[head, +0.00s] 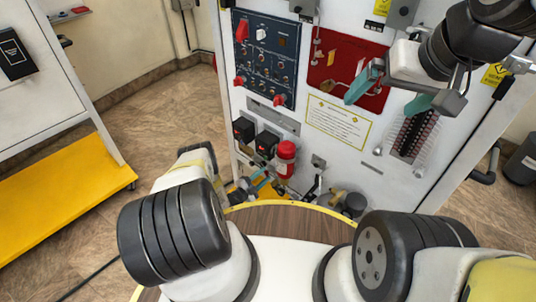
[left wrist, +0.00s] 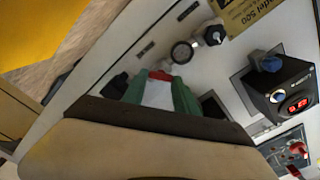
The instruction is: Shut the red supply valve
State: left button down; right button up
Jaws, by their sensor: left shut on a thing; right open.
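The red supply valve (left wrist: 160,75) shows in the left wrist view as a small red piece between the tips of my left gripper's green fingers. Most of it is hidden by the fingers. My left gripper (left wrist: 160,88) is shut on it, low at the panel. In the head view my left gripper (head: 261,181) is small and partly hidden behind my arm, and I cannot make out the valve there. My right gripper (head: 392,91) is open and empty, high in front of the white panel (head: 300,190), with its teal fingers well apart.
A round gauge (left wrist: 182,52) and a black knob (left wrist: 214,35) sit near the valve. Black boxes with red displays (head: 266,144) and a red cylinder (head: 286,160) stick out from the panel. A wooden surface with a yellow rim (head: 290,216) lies in front.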

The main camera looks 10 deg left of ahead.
pick_arm(q)
jog(key=m, duration=0.3)
jog(key=shift+s+f+m, duration=0.1)
jog(key=shift+m, duration=0.3)
jog(key=shift+f+m, duration=0.1)
jog(key=shift+m, duration=1.6)
jog(key=c, duration=1)
grip_release()
jog(key=shift+o, duration=0.2)
jog(key=v, duration=0.7)
jog(key=shift+s+a, duration=0.25)
jog(key=shift+s, duration=0.1)
